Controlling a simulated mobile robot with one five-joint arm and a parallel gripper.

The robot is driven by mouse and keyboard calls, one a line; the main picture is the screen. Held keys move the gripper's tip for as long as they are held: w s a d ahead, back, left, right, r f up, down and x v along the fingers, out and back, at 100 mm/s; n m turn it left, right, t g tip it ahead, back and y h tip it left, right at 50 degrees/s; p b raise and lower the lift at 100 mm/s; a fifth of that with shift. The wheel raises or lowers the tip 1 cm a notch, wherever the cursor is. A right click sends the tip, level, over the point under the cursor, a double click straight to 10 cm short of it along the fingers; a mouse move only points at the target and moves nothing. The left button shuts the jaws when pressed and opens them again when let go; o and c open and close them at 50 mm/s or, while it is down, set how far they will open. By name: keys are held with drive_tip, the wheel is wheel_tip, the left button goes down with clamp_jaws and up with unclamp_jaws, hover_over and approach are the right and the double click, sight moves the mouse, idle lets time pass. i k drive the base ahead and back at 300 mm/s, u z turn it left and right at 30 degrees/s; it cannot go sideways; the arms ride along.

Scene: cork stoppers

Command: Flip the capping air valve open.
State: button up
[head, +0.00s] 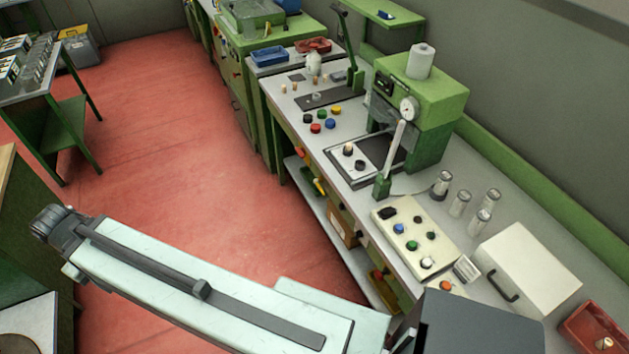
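A green bench machine (425,100) with a round gauge and a white cylinder on top stands on the long workbench (455,212). In front of it, a pale upright lever (396,148) rises from a small green base (382,188). This may be the capping air valve, but no label is readable and I cannot tell its state. My own pale arm link crosses the bottom left, well apart from the lever, and ends in a dark joint. No gripper fingers show.
A button panel (390,214), several capped jars, a white box (530,262) and a red tray (592,325) crowd the bench's near end. A second dark lever (347,50) stands farther back. A green table (62,125) stands left. The red floor (175,130) between is clear.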

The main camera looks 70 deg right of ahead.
sight(316, 181)
drive_tip(key=z, duration=2.65)
drive_tip(key=k, duration=1.15)
drive_tip(key=u, duration=0.35)
drive_tip(key=i, duration=1)
drive_tip(key=z, duration=0.1)
